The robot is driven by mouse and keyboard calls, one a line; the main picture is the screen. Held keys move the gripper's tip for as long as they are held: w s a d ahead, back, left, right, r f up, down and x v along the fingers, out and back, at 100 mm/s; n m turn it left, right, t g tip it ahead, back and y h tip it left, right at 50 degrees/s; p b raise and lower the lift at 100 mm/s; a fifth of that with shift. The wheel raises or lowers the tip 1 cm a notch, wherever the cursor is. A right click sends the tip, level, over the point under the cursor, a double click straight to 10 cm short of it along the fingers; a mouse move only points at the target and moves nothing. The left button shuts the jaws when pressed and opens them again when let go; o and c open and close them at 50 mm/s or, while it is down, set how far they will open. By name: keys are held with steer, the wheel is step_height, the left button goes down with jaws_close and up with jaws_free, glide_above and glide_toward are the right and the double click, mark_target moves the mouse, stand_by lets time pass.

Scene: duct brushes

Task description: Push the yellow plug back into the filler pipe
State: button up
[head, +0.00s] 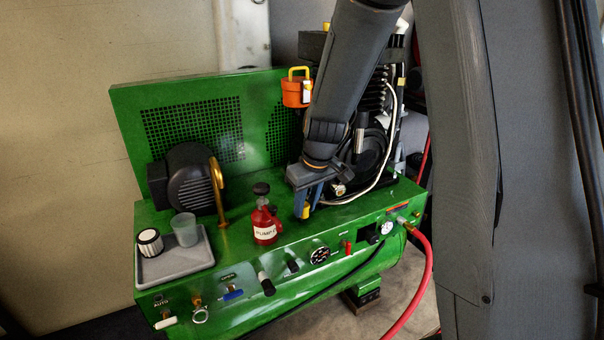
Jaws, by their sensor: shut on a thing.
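My gripper (306,201) reaches down over the green deck at the middle of the machine, right of the red pump bottle. Its blue fingers are shut on the yellow plug (304,212), of which only a small part shows low between the fingertips. The fingers hide the rest of the plug. I cannot make out the filler pipe for certain; its mouth may be hidden by my gripper. I cannot tell whether the plug touches anything below it.
A red bottle (265,222) stands left of my gripper. A brass bent tube (218,190) rises beside a black motor (188,182). Gauges and knobs line the front edge.

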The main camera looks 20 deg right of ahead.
steer(key=w+r+n+g+y+p, duration=0.1)
steer(key=w+r+n+p, duration=0.3)
steer(key=r+n+p, duration=0.2)
steer(key=shift+w+d+r+n+y+p, duration=0.2)
steer(key=shift+d+n+y+p, duration=0.1)
steer(key=shift+n+p, duration=0.45)
steer(key=shift+f, duration=0.15)
steer(key=shift+f+b, duration=1.6)
steer(key=shift+f, duration=1.2)
steer(key=shift+b, duration=0.4)
steer(key=shift+f+b, duration=0.4)
steer(key=shift+f, duration=0.05)
steer(key=o, duration=1.2)
steer(key=shift+c, duration=0.2)
